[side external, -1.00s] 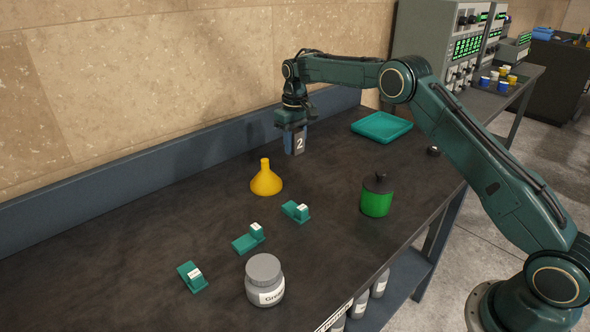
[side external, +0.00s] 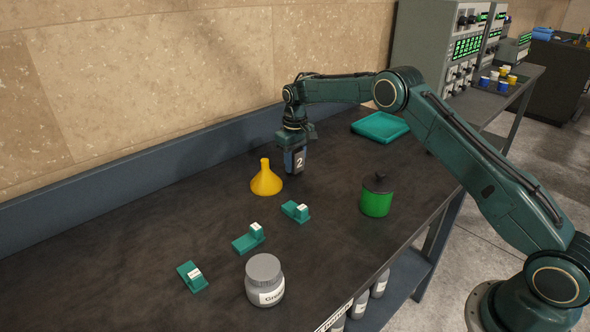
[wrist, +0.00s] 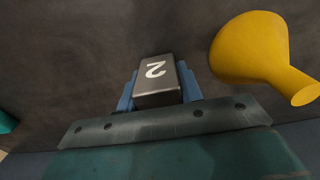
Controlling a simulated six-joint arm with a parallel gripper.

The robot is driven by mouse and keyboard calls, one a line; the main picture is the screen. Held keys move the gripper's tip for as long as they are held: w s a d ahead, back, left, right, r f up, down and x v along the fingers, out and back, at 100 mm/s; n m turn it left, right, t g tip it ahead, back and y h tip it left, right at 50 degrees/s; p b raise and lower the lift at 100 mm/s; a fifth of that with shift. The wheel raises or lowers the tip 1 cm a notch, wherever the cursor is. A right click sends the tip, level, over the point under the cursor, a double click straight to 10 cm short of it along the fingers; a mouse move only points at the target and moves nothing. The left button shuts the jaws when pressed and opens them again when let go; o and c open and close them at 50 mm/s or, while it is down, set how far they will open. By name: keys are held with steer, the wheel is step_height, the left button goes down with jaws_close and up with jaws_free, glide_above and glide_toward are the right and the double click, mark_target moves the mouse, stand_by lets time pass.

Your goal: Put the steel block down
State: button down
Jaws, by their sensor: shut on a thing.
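The steel block (side external: 299,161) is a dark grey piece with a white 2 on its face. My gripper (side external: 295,164) is shut on it, and the block is upright beside and to the right of the yellow funnel (side external: 266,180). In the wrist view the block (wrist: 157,72) sits between my two blue fingers, with the funnel (wrist: 255,47) to the right. The block's lower end is at or just above the dark bench top (side external: 200,225); I cannot tell whether it touches.
A teal tray (side external: 381,127) lies behind to the right. A green pot with a dark lid (side external: 376,197) stands to the right. Several teal holders with white labels (side external: 249,239) and a grey jar (side external: 264,281) are nearer the camera. The wall (side external: 150,90) is behind.

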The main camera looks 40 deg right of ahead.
stand_by(0.4)
steer(key=c, duration=0.9)
jaws_free()
steer(key=shift+f, duration=0.2)
steer(key=shift+r, duration=0.15)
step_height(320, 180, up, 11)
steer(key=shift+r, duration=0.5)
